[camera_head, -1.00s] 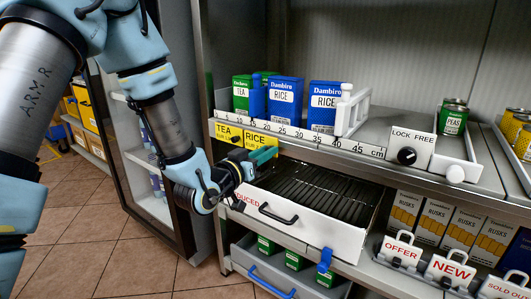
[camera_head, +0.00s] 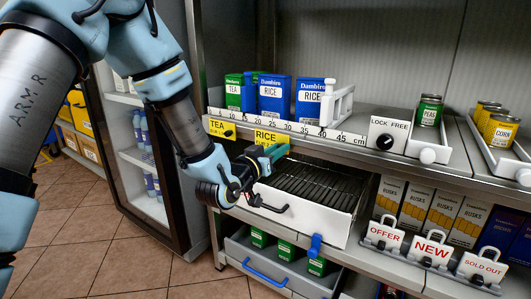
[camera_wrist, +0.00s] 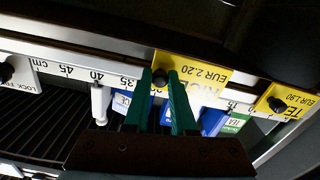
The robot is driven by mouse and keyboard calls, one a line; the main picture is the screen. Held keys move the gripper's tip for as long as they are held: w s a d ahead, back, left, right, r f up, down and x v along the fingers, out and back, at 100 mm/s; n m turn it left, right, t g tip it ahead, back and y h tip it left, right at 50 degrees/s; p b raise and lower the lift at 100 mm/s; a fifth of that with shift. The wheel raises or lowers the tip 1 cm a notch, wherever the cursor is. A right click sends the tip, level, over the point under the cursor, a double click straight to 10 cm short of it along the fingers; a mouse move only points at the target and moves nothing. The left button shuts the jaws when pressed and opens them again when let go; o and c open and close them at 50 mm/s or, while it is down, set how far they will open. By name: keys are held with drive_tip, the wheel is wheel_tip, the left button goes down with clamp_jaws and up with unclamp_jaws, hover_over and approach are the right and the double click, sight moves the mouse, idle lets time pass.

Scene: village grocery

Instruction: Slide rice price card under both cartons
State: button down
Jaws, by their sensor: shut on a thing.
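The yellow rice price card (camera_head: 270,137) hangs on the shelf's front rail. It sits below the left of two blue rice cartons (camera_head: 274,96); the right rice carton (camera_head: 309,102) stands just right of the card's span. In the wrist view the card (camera_wrist: 205,68) appears upside down, with a dark knob (camera_wrist: 160,78) at one end. My gripper (camera_head: 282,148) is at the card's lower right. Its green fingers (camera_wrist: 162,73) are shut on the knob in the wrist view. The yellow tea card (camera_head: 222,129) is left of the rice card, with a gap between.
A numbered scale (camera_head: 334,133) runs along the shelf edge. A white divider (camera_head: 337,102) stands right of the cartons; a LOCK FREE box (camera_head: 389,135) is further right. Green tea cartons (camera_head: 234,92) stand left. An open drawer (camera_head: 300,208) juts out below my gripper.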

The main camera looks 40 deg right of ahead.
drive_tip(key=shift+s+d, duration=0.25)
drive_tip(key=shift+s, duration=0.65)
drive_tip(key=c, duration=0.7)
unclamp_jaws()
drive_tip(key=v, duration=1)
drive_tip(key=shift+a, duration=0.4)
